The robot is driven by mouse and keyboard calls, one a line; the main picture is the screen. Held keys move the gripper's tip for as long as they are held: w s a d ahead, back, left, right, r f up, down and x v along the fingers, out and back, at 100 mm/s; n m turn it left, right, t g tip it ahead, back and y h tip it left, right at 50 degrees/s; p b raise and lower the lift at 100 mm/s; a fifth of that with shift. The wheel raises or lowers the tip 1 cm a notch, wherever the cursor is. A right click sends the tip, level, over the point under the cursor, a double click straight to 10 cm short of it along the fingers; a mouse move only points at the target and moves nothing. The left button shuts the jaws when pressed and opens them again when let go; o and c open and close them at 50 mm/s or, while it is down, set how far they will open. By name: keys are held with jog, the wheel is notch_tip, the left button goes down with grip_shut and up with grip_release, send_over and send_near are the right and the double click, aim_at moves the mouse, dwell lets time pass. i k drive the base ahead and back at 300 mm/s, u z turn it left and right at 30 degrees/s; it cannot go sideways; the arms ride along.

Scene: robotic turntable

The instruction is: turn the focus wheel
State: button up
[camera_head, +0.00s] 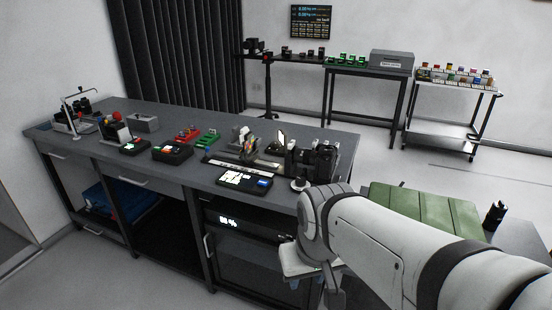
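A focus wheel cannot be picked out for certain at this size. A black camera-like device (326,158) stands at the right end of the grey workbench, beside several small optical-looking parts on a long rail (243,163). A small round piece (300,184) shows at the bench's front right edge, close to my arm; I cannot tell what it is. My arm reaches in from the lower right and bends down in front of the bench's right end. My gripper cannot be made out; the arm's lower end is largely hidden behind its own links.
The workbench (180,122) also bears a lit panel (245,180), red and green blocks (207,139) and instruments at its left end. A green-covered surface (425,208) lies right of the bench, behind my arm. Floor beyond the bench is clear.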

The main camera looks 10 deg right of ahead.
aim_at(299, 181)
jog(key=u, duration=0.05)
jog(key=i, duration=1)
jog(key=z, duration=0.1)
